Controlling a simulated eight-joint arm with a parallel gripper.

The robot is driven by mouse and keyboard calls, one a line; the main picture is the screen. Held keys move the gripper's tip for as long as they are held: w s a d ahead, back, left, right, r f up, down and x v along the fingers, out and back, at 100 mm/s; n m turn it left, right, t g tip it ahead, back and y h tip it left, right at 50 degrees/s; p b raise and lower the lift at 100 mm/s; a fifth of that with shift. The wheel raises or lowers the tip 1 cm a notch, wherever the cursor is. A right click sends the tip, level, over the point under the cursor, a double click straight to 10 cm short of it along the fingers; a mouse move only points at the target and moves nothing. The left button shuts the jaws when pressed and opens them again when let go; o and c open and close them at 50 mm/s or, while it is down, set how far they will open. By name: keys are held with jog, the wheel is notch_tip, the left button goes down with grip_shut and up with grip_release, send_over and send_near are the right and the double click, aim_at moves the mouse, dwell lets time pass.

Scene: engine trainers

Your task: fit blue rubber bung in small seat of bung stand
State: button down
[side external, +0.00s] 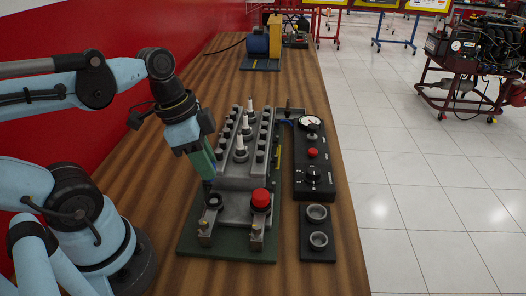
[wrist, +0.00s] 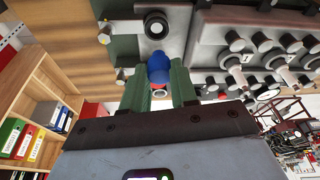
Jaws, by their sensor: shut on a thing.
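My gripper (wrist: 160,82) has green fingers, closed on the blue rubber bung (wrist: 159,66) in the wrist view. In the side view my gripper (side external: 207,172) points down over the left of the engine trainer, near a dark ring; the bung cannot be made out there. The bung stand (side external: 306,252) is a dark block on the bench, right of the trainer. It has two pale ring seats, both looking empty. The small seat (side external: 318,240) seems to be the nearer one, and the larger seat (side external: 317,212) lies behind it. My gripper is well left of the stand.
The grey engine trainer (side external: 232,208) stands on a green base, with upright cones and a red cap (side external: 261,198) at front right. A dark control panel (side external: 314,178) with a gauge and red button lies behind the stand. The bench's right edge is close to the stand.

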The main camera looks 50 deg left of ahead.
notch_tip(320, 180, up, 3)
jog(key=shift+f, duration=0.2)
jog(key=shift+w+d+r, duration=0.3)
jog(key=shift+w, duration=0.1)
jog(key=w+d+f+m+g+h, duration=0.1)
jog(key=w+d+f+m, duration=0.3)
jog(key=d, duration=0.6)
jog(key=w+d+f+m, duration=0.2)
jog(key=w+d, duration=0.5)
jog(key=d, duration=0.2)
jog(key=shift+s+f, duration=0.15)
jog(key=shift+f, duration=2.4)
jog(key=shift+f, duration=0.9)
jog(key=shift+c, duration=2)
grip_release()
